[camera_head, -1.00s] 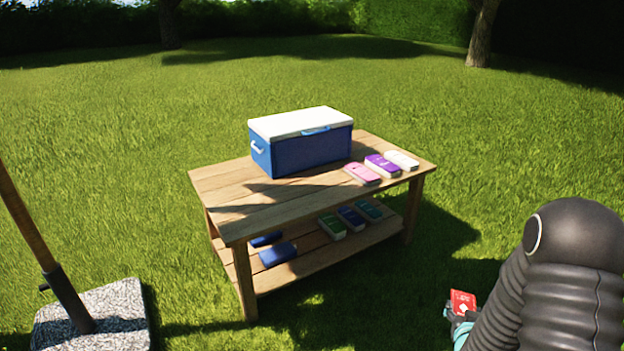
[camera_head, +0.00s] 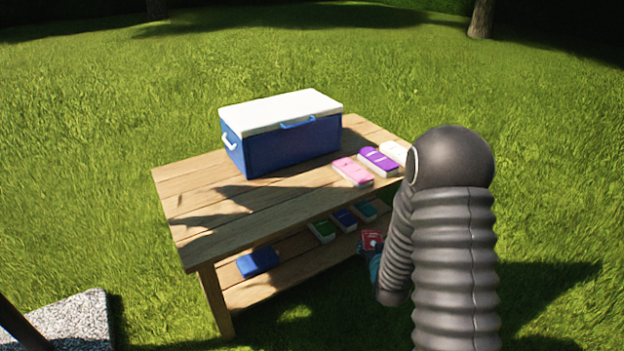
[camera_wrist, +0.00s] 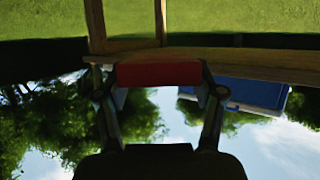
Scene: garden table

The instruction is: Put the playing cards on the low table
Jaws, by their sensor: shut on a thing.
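The playing cards, a small red box (camera_head: 371,240), are held in my gripper (camera_head: 374,262), which is partly hidden behind my arm. In the wrist view the red box (camera_wrist: 158,74) spans between the two fingers of my gripper (camera_wrist: 159,88), which are shut on it. The low table (camera_head: 180,178) is wooden, with a slatted top and a lower shelf (camera_head: 285,280). In the head view the red box appears in front of the table's right side, below the level of the top. The wrist view is upside down and shows a table edge (camera_wrist: 255,60) close beyond the box.
A blue cooler with a white lid (camera_head: 285,112) stands on the tabletop. Pink (camera_head: 352,172), purple (camera_head: 378,160) and white (camera_head: 394,152) boxes lie along its right part. The shelf holds a blue box (camera_head: 258,261) and several others (camera_head: 322,230). The tabletop's front left is clear.

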